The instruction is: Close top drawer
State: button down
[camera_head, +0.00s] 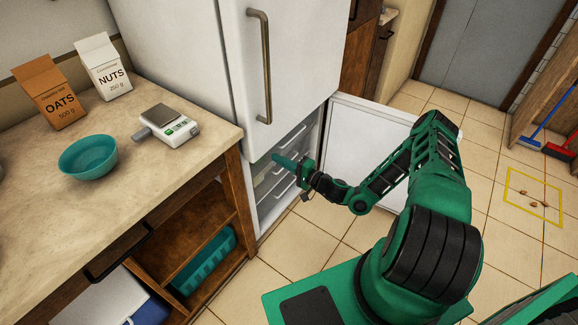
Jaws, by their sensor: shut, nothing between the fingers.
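The lower compartment of the white fridge is open and shows several pale drawers. The top drawer (294,138) is partly hidden by my gripper and wrist; how far out it sits is hard to tell. The open lower door (372,142) swings out to the right, behind my arm.
The counter (190,160) at left holds a teal bowl (88,157), a scale (172,124), and OATS (50,92) and NUTS (104,67) cartons. A teal basket (203,262) sits on the shelf below. Tiled floor (330,240) is clear before the fridge.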

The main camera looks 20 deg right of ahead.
aim_at(270, 154)
jog(key=x, duration=0.4)
jog(key=shift+w+a, duration=0.15)
jog(key=shift+w, duration=0.05)
